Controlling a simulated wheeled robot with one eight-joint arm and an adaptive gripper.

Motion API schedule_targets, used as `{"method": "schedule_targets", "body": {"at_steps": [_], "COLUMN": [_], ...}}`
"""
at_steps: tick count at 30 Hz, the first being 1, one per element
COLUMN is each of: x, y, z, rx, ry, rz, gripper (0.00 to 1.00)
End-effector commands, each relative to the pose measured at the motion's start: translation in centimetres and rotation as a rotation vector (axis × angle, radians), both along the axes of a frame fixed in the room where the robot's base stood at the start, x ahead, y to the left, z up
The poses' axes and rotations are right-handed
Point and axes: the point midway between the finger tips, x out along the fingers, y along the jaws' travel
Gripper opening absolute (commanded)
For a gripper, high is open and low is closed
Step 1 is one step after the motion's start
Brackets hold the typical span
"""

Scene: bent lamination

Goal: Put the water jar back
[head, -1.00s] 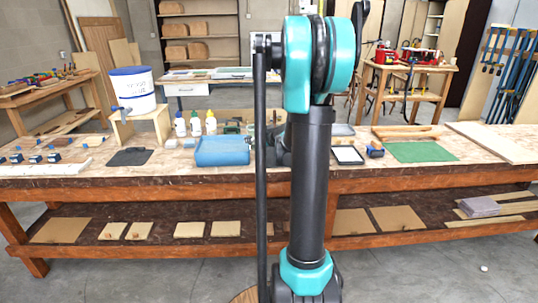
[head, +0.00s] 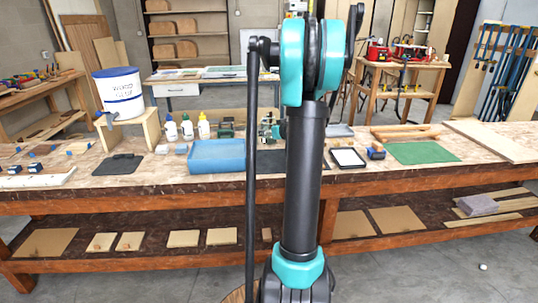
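I cannot make out a water jar for certain. A white tub with a blue lid and dark lettering (head: 119,95) stands on a small wooden stand (head: 152,130) at the left of the workbench. Three small bottles, one of them a yellow-topped bottle (head: 204,127), stand right of it. My arm's dark and teal upper part fills the middle of the view. My gripper is not clearly visible; my arm hides the bench behind it. A small teal and dark shape (head: 268,128) shows left of the arm, too unclear to identify.
A blue tray (head: 217,156) sits on the workbench (head: 400,178) left of my arm. Right of it are a black-framed white pad (head: 347,157), a small blue tool (head: 376,152) and a green mat (head: 424,153). The lower shelf holds flat boards (head: 354,224).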

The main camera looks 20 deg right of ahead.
Motion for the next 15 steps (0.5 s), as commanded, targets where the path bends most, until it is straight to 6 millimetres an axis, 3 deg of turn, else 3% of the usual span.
{"method": "schedule_targets", "body": {"at_steps": [6,15], "x": [0.0,0.0], "y": [0.0,0.0], "z": [-4.7,-7.2], "rx": [0.000,0.000], "ry": [0.000,0.000], "rz": [0.000,0.000], "gripper": [0.14,0.14]}}
